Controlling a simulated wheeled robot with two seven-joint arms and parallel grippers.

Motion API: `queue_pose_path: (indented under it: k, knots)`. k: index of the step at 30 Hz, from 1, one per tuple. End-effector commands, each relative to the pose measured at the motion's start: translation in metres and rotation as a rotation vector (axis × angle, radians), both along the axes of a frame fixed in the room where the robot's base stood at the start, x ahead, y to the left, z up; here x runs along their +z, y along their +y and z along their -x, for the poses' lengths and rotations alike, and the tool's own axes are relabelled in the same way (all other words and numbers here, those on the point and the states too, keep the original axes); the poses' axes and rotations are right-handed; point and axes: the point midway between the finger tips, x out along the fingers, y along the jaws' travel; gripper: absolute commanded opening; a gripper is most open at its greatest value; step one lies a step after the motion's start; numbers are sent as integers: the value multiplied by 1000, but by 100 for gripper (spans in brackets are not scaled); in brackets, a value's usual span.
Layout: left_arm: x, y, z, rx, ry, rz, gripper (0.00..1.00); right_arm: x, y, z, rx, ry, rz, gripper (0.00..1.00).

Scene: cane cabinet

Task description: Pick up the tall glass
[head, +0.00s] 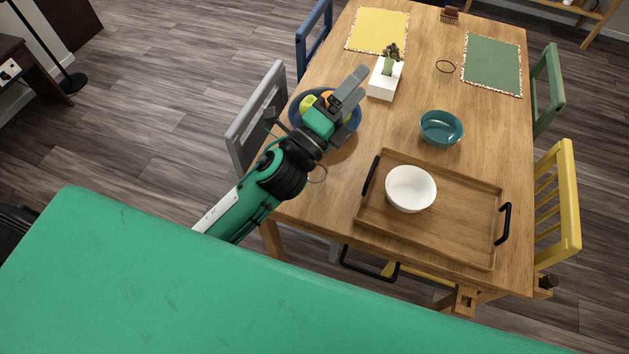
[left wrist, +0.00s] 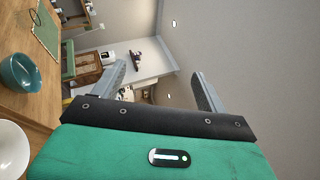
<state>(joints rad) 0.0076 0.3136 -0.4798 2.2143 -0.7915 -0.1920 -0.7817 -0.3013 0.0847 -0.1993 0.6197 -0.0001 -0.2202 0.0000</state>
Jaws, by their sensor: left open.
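No tall glass can be made out in either view. My left gripper (head: 352,88) reaches in over the left side of the wooden table, above a dark blue bowl of fruit (head: 296,110), and partly hides that bowl. In the left wrist view its two grey fingers (left wrist: 160,86) stand wide apart with nothing between them; they point toward the far wall and ceiling. My right gripper is in neither view.
The table (head: 400,125) holds a wooden tray (head: 460,225) with a white bowl (head: 411,189), a teal bowl (head: 441,128), a white planter (head: 384,82), a yellow placemat (head: 378,31) and a green placemat (head: 492,64). Chairs, one yellow (head: 565,200), line the sides.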

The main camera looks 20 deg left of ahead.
Motion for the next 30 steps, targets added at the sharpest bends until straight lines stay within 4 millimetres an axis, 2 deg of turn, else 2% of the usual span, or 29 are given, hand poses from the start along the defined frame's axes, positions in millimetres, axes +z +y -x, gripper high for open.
queue_pose_path:
  k: [1, 3, 7, 11, 15, 17, 20, 23, 27, 28, 30]
  knots:
    - [16, -18, 5, -46, -126, -103, 75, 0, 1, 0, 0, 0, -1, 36]
    - [32, -44, 18, -107, -312, -255, 75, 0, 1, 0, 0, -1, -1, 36]
    - [42, -88, 47, -218, -659, -535, 75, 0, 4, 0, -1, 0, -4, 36]
    - [28, -120, 76, -334, -1008, -809, 75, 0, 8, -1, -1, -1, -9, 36]
    - [-9, -136, 98, -478, -1375, -1092, 75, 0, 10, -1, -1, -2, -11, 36]
    - [-29, -135, 103, -549, -1530, -1208, 75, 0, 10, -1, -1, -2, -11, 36]
    - [-65, -123, 102, -692, -1772, -1389, 75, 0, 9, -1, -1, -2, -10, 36]
    - [-98, -98, 92, -866, -1999, -1559, 75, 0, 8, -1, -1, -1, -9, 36]
    - [-131, -45, 67, -1182, -2253, -1755, 75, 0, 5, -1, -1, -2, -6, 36]
    - [-135, -32, 60, 1238, 2254, 1759, 75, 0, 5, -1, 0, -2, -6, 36]
    - [-140, -4, 46, 1274, 2104, 1645, 75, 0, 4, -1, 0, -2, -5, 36]
